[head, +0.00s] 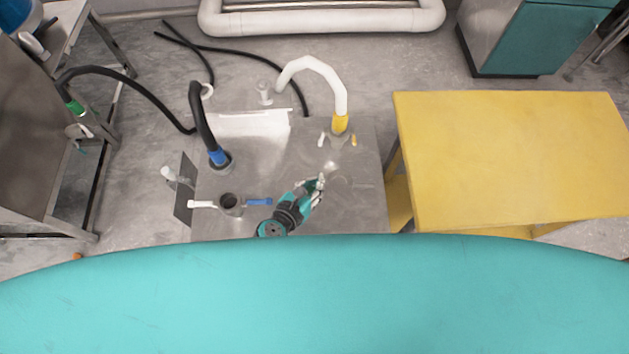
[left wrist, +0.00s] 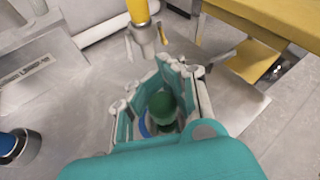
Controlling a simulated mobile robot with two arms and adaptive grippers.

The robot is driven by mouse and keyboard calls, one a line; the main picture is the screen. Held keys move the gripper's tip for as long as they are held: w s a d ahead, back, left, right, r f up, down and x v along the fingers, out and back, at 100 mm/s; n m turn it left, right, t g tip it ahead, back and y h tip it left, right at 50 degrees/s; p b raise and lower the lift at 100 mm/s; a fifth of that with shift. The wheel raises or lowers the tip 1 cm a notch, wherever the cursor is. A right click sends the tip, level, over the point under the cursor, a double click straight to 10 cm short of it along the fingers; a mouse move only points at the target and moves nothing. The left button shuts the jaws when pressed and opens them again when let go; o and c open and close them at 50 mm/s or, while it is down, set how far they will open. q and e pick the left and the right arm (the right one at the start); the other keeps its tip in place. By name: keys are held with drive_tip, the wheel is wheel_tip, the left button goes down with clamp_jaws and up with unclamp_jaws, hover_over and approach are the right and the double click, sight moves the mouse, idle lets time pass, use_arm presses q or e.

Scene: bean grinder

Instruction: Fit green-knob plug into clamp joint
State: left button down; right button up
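My left gripper (head: 314,188) hangs over the right half of the metal tabletop, pointing up and right in the head view. In the left wrist view its fingers (left wrist: 160,90) stand around a dark green knob (left wrist: 162,105), with a blue arc beside it. Whether the fingers press on the knob is unclear, and the knob's lower part is hidden. A round open pipe joint (head: 231,203) with a white lever at left and a blue lever at right sits left of the gripper, apart from it. My right gripper is out of view.
A black hose with a blue collar (head: 219,156) and a white hose with a yellow collar (head: 340,124) rise from the metal tabletop (head: 300,150). A yellow table (head: 510,160) stands at right. A small clear post (head: 264,92) stands behind the tabletop.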

use_arm(q)
drive_tip(key=shift+w+a, duration=0.1)
drive_tip(key=shift+w, duration=0.1)
drive_tip(key=shift+w+a, duration=0.2)
drive_tip(key=shift+w, duration=0.05)
idle(1.1)
drive_tip(key=shift+f+b, duration=0.4)
drive_tip(key=shift+f, duration=0.1)
drive_tip(key=c, duration=2)
unclamp_jaws()
drive_tip(key=o, duration=0.7)
drive_tip(key=shift+c, duration=0.2)
drive_tip(key=v, duration=1.2)
